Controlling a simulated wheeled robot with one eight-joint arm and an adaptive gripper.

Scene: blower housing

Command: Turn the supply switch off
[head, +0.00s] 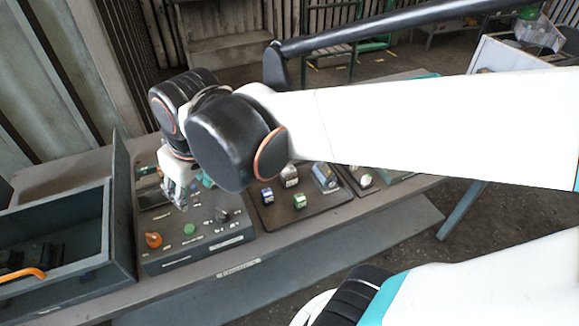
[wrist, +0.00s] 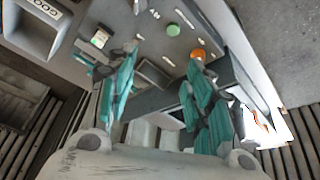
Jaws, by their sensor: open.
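A dark grey control box (head: 192,262) stands on the bench at the left in the head view. It carries an orange knob (head: 152,240), a green button (head: 189,229) and a black knob (head: 223,215). The labels are too small to read, so I cannot tell which control is the supply switch. My gripper (head: 180,194) hangs over the back part of the box, which it partly hides. In the wrist view, my gripper (wrist: 160,85) has its teal fingers apart with nothing between them. The orange knob (wrist: 197,54) and green button (wrist: 173,30) show beyond the fingertips.
An open grey bin (head: 122,220) with an orange-handled item (head: 25,274) stands left of the box. A dark tray (head: 325,205) with several small blocks lies to its right. My arm crosses above the bench. The bench's front edge (head: 290,233) runs close by.

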